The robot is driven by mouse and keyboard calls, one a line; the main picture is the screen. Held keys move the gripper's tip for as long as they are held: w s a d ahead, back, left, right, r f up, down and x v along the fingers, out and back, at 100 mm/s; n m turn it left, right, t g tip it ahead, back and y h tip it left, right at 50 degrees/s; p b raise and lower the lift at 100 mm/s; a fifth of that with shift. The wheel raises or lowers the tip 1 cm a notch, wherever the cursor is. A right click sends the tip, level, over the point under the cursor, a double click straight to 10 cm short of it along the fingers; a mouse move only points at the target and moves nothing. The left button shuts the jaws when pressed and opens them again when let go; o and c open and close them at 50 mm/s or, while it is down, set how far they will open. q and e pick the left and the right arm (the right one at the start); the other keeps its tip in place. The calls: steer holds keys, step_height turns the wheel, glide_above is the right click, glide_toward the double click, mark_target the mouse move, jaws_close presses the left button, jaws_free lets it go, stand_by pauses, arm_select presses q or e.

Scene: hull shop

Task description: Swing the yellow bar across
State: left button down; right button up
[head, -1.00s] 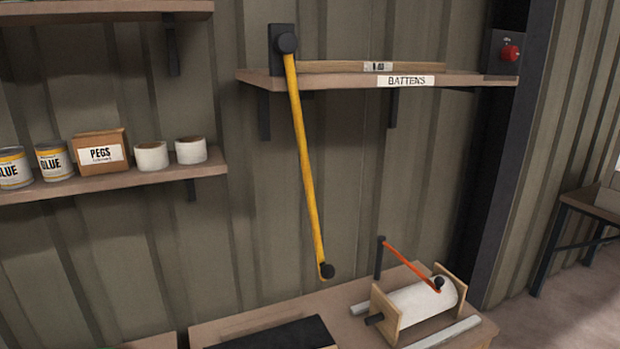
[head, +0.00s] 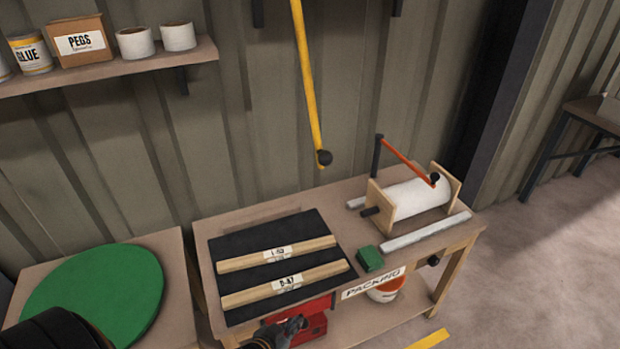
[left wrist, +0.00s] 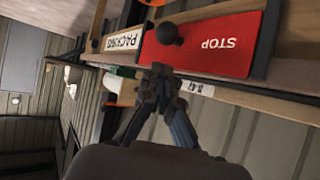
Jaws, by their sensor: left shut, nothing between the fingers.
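The yellow bar (head: 308,75) hangs against the corrugated wall in the head view, slanting slightly down to the right. My left gripper (head: 302,321) is shut and empty, low at the bench's front edge, well below and apart from the bar. In the left wrist view my closed fingertips (left wrist: 161,71) are close to a red STOP panel (left wrist: 215,42) with a black knob; I cannot tell whether they touch. My right gripper is not in view.
The bench (head: 205,262) holds a black mat (head: 232,244) with two labelled battens, a green block (head: 370,258) and a white roll (head: 410,196) with an orange crank. A green disc (head: 100,290) lies on the left table. A shelf (head: 120,72) projects at upper left.

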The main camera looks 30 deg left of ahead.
arm_select(q)
steer(key=w+a+r+t+h, duration=0.1)
steer(key=w+r+t, duration=0.25)
steer(key=r, duration=0.55)
steer(key=w+a+r+t+h, duration=0.15)
steer(key=r+t, duration=0.25)
steer(key=r, duration=0.5)
steer(key=s+a+r+m+t+h, duration=0.1)
steer(key=s+r+t+h, duration=0.15)
steer(key=r, duration=0.55)
steer(key=s+a+r+m+t+h, duration=0.1)
steer(key=a+r+m+t+h, duration=0.1)
steer(key=r+t, duration=0.35)
steer(key=w+d+r+g+p, duration=0.1)
steer(key=w+d+r+p, duration=0.2)
steer(key=w+r+p, duration=0.2)
steer(key=shift+w+a+f+x, duration=0.25)
steer(key=shift+w+f+x, duration=0.15)
steer(key=shift+x, duration=2.75)
